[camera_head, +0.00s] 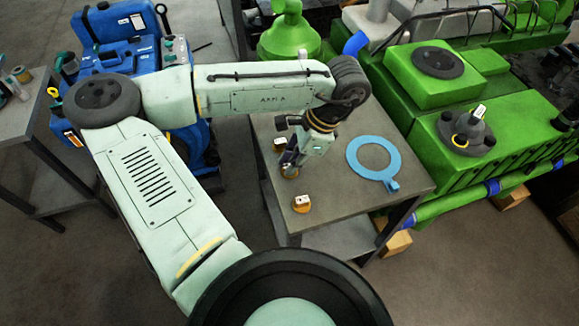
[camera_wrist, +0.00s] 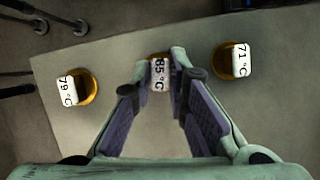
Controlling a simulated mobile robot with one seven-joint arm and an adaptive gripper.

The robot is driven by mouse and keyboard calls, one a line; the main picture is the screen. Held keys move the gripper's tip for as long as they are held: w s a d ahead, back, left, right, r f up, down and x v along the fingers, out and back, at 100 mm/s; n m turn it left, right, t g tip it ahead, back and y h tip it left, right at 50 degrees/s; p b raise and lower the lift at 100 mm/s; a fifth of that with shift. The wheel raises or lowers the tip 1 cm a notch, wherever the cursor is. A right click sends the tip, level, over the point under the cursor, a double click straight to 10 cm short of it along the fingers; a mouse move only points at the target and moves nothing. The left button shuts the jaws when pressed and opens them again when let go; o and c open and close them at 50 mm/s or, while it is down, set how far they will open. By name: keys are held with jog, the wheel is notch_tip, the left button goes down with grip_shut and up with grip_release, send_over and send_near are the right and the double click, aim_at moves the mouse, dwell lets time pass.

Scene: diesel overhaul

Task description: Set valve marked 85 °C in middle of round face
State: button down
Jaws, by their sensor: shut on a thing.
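The valve marked 85 °C (camera_wrist: 159,75), with a white labelled block and an amber base, stands between my fingertips in the wrist view. My gripper (camera_wrist: 160,82) is shut on it, and it also shows in the head view (camera_head: 290,163), low over the grey table. The fingers hide part of the valve. A valve marked 79 °C (camera_wrist: 68,91) stands to the left in the wrist view and one marked 71 °C (camera_wrist: 241,61) to the right.
A flat blue ring (camera_head: 354,152) with a tab lies on the grey table (camera_head: 345,205). The green engine (camera_head: 410,95) stands to the right of the table. A dark round disc (camera_head: 438,62) sits on its upper block. A blue machine (camera_head: 118,50) stands behind on the left.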

aim_at(284, 165)
jog(key=shift+r, duration=0.1)
dwell(0.4)
jog(key=shift+r, duration=0.55)
notch_tip(284, 165, up, 2)
jog(key=shift+r+b, duration=0.1)
jog(key=shift+b, duration=0.45)
jog(key=s+a+r+b, duration=0.1)
jog(key=s+a+b, duration=0.6)
jog(key=s, duration=0.6)
jog(key=shift+a+r, duration=0.25)
jog(key=shift+a, duration=1)
